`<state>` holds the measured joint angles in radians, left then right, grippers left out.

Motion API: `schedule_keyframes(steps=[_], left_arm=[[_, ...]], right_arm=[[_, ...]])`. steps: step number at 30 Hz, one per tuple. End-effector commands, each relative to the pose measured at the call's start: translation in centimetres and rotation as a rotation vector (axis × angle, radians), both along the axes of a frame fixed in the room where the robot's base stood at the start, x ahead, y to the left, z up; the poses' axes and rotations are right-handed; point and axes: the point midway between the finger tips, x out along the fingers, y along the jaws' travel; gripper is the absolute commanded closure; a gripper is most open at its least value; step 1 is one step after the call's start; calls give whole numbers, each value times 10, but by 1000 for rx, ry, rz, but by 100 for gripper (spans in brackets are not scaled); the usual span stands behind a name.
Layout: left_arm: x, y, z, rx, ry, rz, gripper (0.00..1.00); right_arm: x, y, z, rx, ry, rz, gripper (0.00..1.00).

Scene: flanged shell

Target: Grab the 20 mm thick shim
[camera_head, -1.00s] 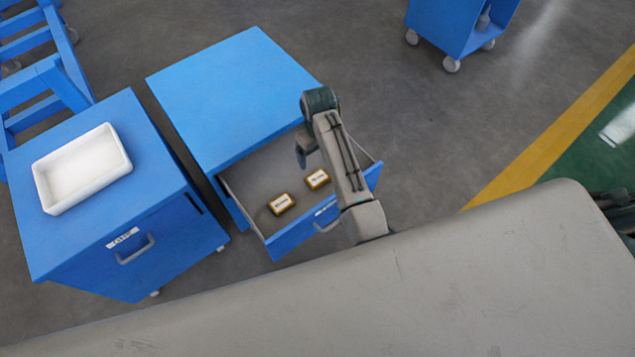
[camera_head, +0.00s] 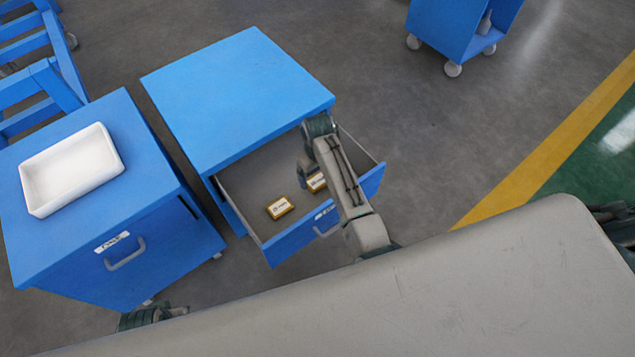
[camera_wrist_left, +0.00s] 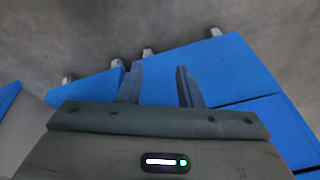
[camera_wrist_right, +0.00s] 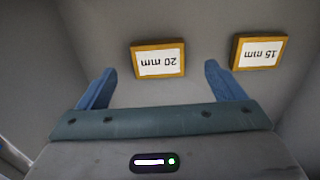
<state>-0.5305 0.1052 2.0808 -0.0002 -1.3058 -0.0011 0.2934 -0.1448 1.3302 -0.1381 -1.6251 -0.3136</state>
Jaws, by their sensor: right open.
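The 20 mm shim (camera_wrist_right: 158,61) is a flat yellow-brown block with a white label, lying on the drawer floor. In the head view it is the right-hand block (camera_head: 316,182), partly hidden by my right arm. My right gripper (camera_wrist_right: 158,72) is open and empty above the drawer, with the 20 mm shim between its fingertips in the picture; the height gap is hard to judge. The similar 15 mm shim (camera_wrist_right: 260,52) lies beside it, the left-hand block (camera_head: 280,208) in the head view. My left gripper (camera_wrist_left: 158,70) has its fingers apart with nothing between them.
The open drawer (camera_head: 325,226) juts from a blue cabinet (camera_head: 235,95); its walls surround the shims. A second blue cabinet (camera_head: 165,240) at left carries a white tray (camera_head: 70,170). A blue trolley (camera_head: 455,30) stands far back. Floor to the right is clear.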

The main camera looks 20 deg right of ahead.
Motion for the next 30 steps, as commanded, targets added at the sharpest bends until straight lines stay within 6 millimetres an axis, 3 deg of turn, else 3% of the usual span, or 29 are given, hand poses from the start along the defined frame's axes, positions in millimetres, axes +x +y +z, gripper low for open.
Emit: schedule_keyframes(steps=[8,17,26,30], left_arm=[[0,-2,23,2,-18,-4,68],[0,-3,28,2,-19,-5,68],[-1,-3,28,2,-19,-5,68],[-1,-3,28,2,-19,-4,68]], right_arm=[[3,-2,-41,-1,3,0,11],[3,-2,-46,0,1,0,11],[3,-1,-46,0,1,0,64],[3,-1,-46,0,0,0,64]])
